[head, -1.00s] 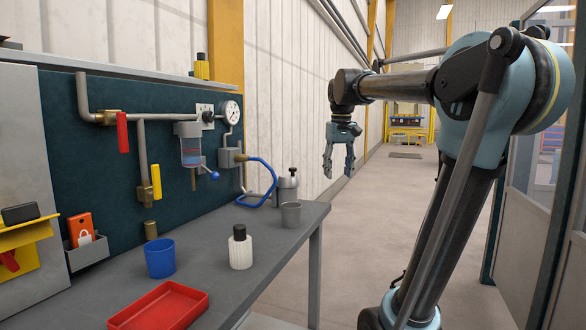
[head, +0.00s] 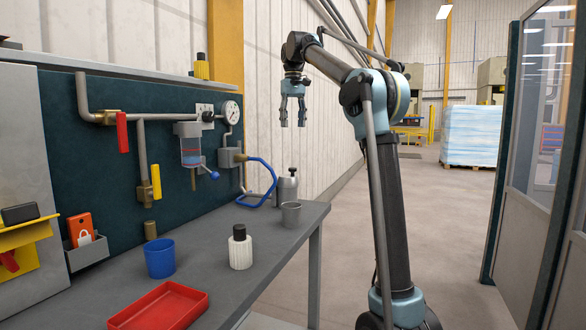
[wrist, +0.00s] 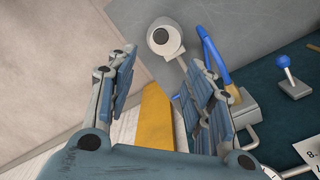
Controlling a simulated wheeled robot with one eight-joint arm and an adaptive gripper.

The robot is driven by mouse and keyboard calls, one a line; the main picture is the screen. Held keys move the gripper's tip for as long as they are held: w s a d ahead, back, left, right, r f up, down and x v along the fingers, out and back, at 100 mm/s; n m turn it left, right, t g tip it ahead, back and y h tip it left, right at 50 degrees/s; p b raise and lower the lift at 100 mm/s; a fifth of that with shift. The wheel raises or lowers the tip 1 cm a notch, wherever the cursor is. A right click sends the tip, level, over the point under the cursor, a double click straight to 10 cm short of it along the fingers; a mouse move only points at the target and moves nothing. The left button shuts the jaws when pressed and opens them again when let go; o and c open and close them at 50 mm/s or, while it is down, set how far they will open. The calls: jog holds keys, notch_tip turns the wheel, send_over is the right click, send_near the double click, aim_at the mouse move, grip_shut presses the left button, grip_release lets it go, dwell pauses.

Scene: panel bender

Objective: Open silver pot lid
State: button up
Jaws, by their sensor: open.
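The silver pot (head: 287,190) stands upright at the far right end of the grey bench, and its lid with a dark knob (head: 292,171) is on top. In the wrist view the pot (wrist: 155,42) shows from above, past my fingertips, with its round top facing me. My gripper (head: 293,122) points down, open and empty, in the air above the pot and apart from it. Its two fingers also show spread in the wrist view (wrist: 158,75).
A blue hose (head: 262,172) curves beside the pot. A pipe panel (head: 100,150) rises behind.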

send_near(288, 176)
jog(key=f, duration=0.2)
jog(key=w+d+f, duration=0.1)
jog(key=f, duration=0.2)
jog(key=shift+w+d+f, duration=0.15)
jog(key=shift+d+f, duration=0.15)
jog(key=shift+d, duration=0.05)
grip_shut()
dwell(0.3)
